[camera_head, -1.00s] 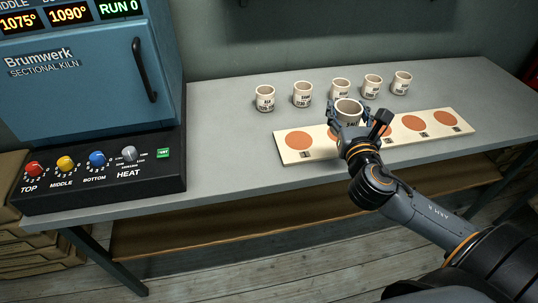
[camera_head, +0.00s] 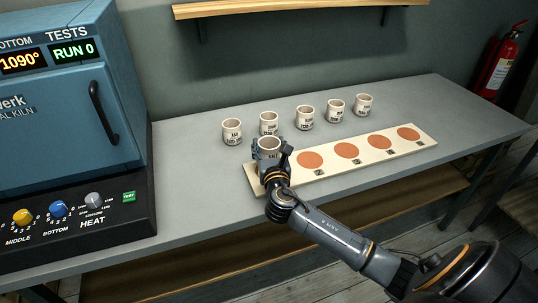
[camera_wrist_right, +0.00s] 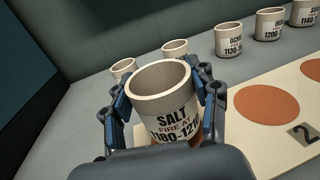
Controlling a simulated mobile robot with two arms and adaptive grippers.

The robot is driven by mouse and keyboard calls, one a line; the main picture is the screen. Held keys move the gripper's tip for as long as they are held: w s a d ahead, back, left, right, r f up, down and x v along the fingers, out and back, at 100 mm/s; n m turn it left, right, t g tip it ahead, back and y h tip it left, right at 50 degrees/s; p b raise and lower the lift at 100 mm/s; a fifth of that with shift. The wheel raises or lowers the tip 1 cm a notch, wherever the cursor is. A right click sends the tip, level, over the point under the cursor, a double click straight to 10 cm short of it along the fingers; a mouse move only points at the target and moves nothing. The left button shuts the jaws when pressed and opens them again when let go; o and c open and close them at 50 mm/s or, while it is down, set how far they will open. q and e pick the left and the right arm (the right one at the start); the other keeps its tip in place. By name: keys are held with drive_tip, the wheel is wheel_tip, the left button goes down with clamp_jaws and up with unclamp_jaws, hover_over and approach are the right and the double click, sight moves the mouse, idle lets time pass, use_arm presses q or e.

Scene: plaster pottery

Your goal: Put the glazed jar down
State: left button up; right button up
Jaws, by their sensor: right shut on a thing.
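My right gripper (camera_head: 269,160) is shut on the glazed jar (camera_head: 269,144), a pale, open-topped jar. In the right wrist view the jar (camera_wrist_right: 160,95) stands upright between the blue-grey fingers, its label reading SALT, FIRE AT, 1180 and digits partly cut off. The jar is over the left end of a cream board (camera_head: 325,172) with a row of orange discs. The disc there is mostly hidden by the jar and gripper. I cannot tell whether the jar's base touches the board. The disc marked 2 (camera_wrist_right: 262,104) is bare, just right of the jar. My left gripper is not in view.
Several labelled jars (camera_head: 305,117) stand in a row behind the board. The blue kiln (camera_head: 60,125) with its knob panel is at the left. The grey table (camera_head: 190,195) is clear in front of the kiln side. A fire extinguisher (camera_head: 498,68) is at the far right.

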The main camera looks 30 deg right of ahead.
sight(269, 154)
drive_tip(key=shift+f, duration=1.55)
drive_tip(key=shift+f, duration=0.15)
drive_tip(key=o, duration=1.3)
drive_tip(key=shift+c, duration=0.2)
drive_tip(key=shift+s+a, duration=0.15)
drive_tip(key=v, duration=1.1)
drive_tip(key=shift+s+a+b, duration=0.15)
drive_tip(key=shift+s+b, duration=0.1)
drive_tip(key=shift+b, duration=0.1)
